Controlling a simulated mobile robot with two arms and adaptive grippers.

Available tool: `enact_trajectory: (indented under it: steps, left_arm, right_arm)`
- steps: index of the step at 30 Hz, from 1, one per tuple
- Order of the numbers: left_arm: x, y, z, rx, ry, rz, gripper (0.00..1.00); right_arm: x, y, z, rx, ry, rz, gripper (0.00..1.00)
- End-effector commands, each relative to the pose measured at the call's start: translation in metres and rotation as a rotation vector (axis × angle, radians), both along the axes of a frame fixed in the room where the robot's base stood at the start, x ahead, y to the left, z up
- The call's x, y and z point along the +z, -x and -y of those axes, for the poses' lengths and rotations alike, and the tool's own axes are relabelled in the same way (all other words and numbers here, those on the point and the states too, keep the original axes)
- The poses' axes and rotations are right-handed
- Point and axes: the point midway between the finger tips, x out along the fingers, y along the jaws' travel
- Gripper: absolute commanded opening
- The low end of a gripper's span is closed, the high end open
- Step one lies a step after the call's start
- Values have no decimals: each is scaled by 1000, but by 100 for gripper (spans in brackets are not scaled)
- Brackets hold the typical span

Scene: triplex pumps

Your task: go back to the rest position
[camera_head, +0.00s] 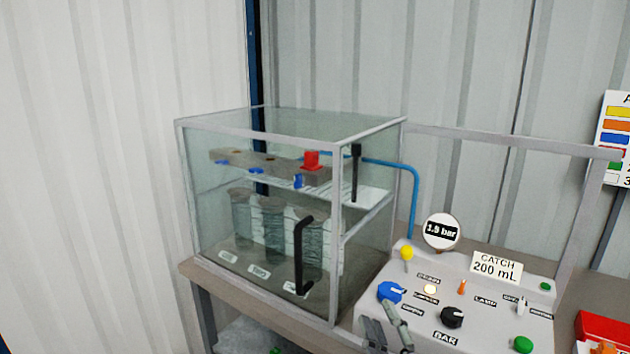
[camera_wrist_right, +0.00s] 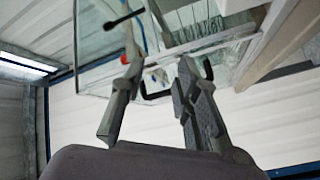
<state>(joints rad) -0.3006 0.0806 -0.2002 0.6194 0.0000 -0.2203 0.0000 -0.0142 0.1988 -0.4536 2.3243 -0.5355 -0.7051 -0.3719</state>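My right gripper (camera_head: 381,318) shows at the lower middle of the head view, in front of the control panel (camera_head: 470,313). Its two grey fingers stand apart with nothing between them. In the right wrist view the same gripper (camera_wrist_right: 160,64) is open, with the glass case and white wall beyond it. The rest of the right arm is out of the head view. My left gripper is in neither view.
The glass pump case (camera_head: 262,125) stands on a bench, its black handle (camera_head: 299,257) facing forward. The panel carries a 1.5 bar gauge (camera_head: 441,231), a blue knob (camera_head: 391,292) and a "CATCH 200 mL" sign (camera_head: 496,266). A red box (camera_head: 603,328) sits at the right edge.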

Motion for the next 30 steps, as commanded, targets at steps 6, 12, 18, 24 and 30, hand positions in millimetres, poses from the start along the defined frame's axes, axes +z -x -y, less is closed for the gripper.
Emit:
enact_trajectory:
  steps: [6,12,18,24,30]
  left_arm:
    - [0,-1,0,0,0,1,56]
    - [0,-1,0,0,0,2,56]
    - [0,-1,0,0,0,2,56]
    - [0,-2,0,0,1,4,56]
    - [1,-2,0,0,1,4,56]
  right_arm:
    - [-146,60,60,-203,-308,-570,29]
    - [-227,143,84,-373,-489,-951,29]
    - [-267,218,93,-509,-594,-1220,29]
    - [-309,244,94,-574,-625,-1343,29]
    - [-371,235,92,-580,-615,-1365,29]
